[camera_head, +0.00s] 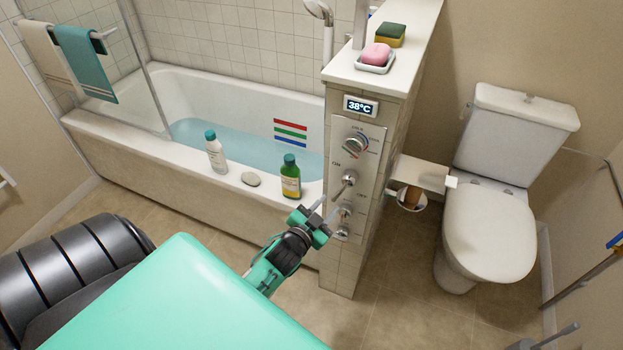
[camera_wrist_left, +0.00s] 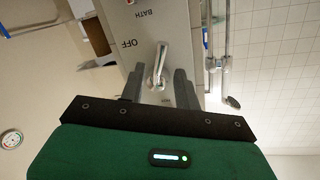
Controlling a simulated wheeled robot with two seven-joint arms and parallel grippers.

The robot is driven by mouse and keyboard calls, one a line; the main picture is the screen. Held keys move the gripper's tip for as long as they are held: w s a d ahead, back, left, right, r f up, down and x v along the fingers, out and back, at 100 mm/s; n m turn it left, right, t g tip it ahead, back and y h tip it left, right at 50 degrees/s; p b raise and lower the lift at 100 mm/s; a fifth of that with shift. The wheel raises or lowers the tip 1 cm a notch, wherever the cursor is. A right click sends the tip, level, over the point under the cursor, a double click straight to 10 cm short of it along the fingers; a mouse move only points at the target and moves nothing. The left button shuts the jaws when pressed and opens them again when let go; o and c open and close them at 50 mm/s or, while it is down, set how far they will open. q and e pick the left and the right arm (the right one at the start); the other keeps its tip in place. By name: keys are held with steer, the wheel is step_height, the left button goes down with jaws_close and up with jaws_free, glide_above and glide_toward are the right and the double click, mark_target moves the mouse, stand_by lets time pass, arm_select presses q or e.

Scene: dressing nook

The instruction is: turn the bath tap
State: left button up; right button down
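The tap panel (camera_head: 358,150) is on the end of a tiled half wall, with a round dial (camera_head: 355,145) at the top and a metal lever (camera_head: 345,184) below it. More metal fittings sit lower down, partly behind my gripper. In the left wrist view a metal lever (camera_wrist_left: 160,62) stands out from the panel near the words BATH and OFF. My left gripper (camera_head: 329,212) is in front of the panel's lower part. Its fingers are apart in the left wrist view (camera_wrist_left: 157,82), with the lever showing between them; I cannot see contact. My right gripper is not in view.
The bathtub (camera_head: 120,130) holds water. A display (camera_head: 360,106) reads 38°C. A paper holder (camera_head: 422,172) and toilet (camera_head: 490,225) are to the right.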

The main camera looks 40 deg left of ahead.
arm_select(q)
steer(key=s, duration=0.7)
steer(key=shift+s+d+r+b, duration=0.2)
steer(key=shift+s+r+b, duration=0.1)
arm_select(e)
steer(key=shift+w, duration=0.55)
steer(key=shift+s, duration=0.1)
